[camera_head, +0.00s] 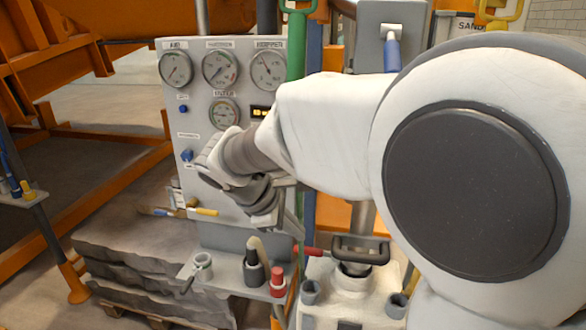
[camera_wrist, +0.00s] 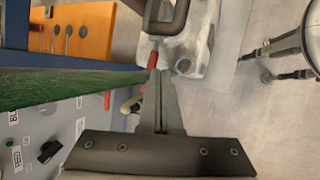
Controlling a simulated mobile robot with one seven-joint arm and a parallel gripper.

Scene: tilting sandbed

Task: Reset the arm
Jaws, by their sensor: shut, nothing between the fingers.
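My arm reaches in from the right of the head view, and its white links hide much of the middle. My gripper (camera_head: 300,232) points down in front of the lower part of a grey gauge panel. In the wrist view my gripper (camera_wrist: 157,75) shows as two grey fingers pressed together, with nothing between them. A red-tipped handle (camera_wrist: 153,60) appears just beyond the fingertips; I cannot tell whether they touch it.
The grey panel (camera_head: 184,128) carries several round gauges. Below it are a grey shelf (camera_head: 225,277) with a red knob (camera_head: 278,280) and a white unit (camera_head: 330,290) with a dark handle (camera_head: 360,247). A green pole (camera_head: 296,45) stands behind my arm. Orange framework fills the left.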

